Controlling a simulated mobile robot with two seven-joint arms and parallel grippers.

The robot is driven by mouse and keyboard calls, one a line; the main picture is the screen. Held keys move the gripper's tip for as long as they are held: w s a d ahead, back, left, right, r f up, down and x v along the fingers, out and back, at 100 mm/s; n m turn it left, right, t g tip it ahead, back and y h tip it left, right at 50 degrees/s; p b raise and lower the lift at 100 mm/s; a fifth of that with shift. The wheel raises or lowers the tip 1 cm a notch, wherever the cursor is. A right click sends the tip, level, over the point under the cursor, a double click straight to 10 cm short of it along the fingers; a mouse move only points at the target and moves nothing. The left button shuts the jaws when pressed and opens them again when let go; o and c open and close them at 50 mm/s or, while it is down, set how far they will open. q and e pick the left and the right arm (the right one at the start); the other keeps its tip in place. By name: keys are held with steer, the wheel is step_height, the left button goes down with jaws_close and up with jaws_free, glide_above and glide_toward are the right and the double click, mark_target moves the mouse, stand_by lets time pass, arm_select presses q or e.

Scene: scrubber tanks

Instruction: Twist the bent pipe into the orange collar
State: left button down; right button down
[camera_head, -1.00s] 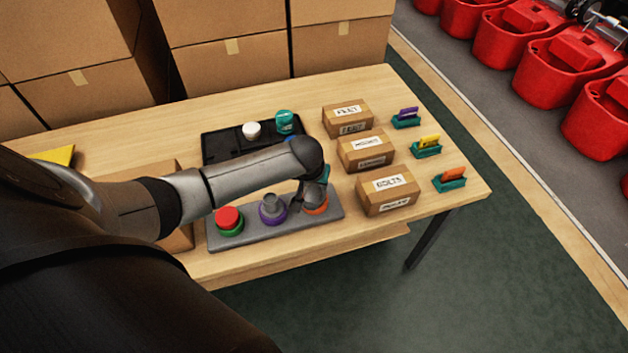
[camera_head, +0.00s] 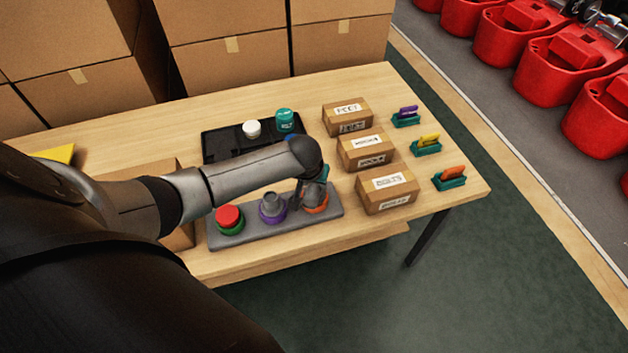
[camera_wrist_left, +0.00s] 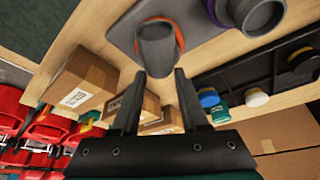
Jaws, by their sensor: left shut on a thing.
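The grey bent pipe (camera_wrist_left: 157,50) stands at the orange collar (camera_head: 317,208), at the right end of the grey base plate (camera_head: 283,225). In the left wrist view the collar (camera_wrist_left: 179,38) shows as an orange rim around the pipe's lower part. My left gripper (camera_head: 314,192) is above the collar. In the wrist view its two dark fingertips (camera_wrist_left: 160,74) are shut on the pipe's near end. How deep the pipe sits in the collar is hidden. My right gripper is not in view.
On the same plate are a purple collar with a grey fitting (camera_head: 272,208) and a red cap on a green collar (camera_head: 229,219). A black tray (camera_head: 222,147) holds a white cap and a teal part. Labelled cardboard boxes (camera_head: 387,188) stand close to the right.

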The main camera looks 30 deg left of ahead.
arm_select(q)
steer(key=shift+r+m, duration=0.1)
steer(key=shift+m, duration=0.4)
steer(key=shift+h+p, duration=0.3)
steer(key=shift+a+m+p, duration=0.1)
steer(key=shift+m+p, duration=0.2)
steer(key=shift+m, duration=0.5)
steer(key=shift+m+h, duration=0.3)
steer(key=shift+h, duration=0.1)
steer(key=shift+m, duration=0.4)
steer(key=shift+a+m+h, duration=0.1)
steer(key=shift+m+h, duration=0.3)
steer(key=shift+m, duration=0.4)
